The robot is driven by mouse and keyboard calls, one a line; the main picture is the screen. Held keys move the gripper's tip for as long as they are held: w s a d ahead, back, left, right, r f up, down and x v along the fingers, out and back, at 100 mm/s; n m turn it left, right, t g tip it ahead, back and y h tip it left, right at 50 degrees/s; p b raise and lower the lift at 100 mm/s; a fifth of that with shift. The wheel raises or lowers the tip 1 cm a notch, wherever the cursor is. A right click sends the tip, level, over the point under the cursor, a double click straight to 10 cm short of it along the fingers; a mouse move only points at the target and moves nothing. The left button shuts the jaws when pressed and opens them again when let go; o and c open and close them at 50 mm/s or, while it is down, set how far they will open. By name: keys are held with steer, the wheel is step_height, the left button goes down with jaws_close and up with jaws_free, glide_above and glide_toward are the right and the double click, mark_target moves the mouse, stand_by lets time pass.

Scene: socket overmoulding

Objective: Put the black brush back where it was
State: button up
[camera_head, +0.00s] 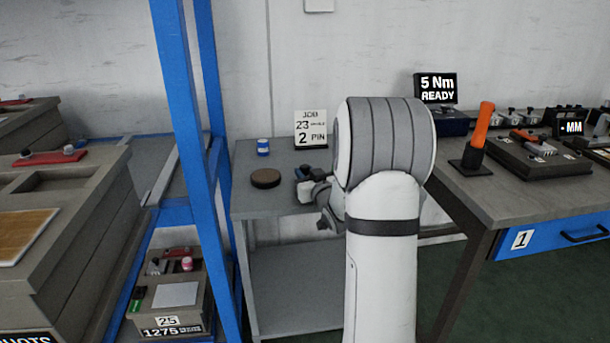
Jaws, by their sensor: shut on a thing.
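My gripper (308,187) is at the right side of the small grey side table (243,205), just left of my arm's large joint. It is seen from behind and partly hidden by my arm. It is shut on a small dark thing, which may be the black brush (303,173); it is too small and too covered to make out its shape. I cannot tell whether it touches the table top. A round brown disc (265,178) lies on the table left of the gripper.
A blue and white tin (263,147) and a job sign (310,129) stand at the table's back. A blue post (210,90) rises at its left. A workbench (530,198) with an orange-handled tool (482,128) and a screen (436,88) is at right.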

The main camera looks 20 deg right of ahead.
steer(key=o, duration=1)
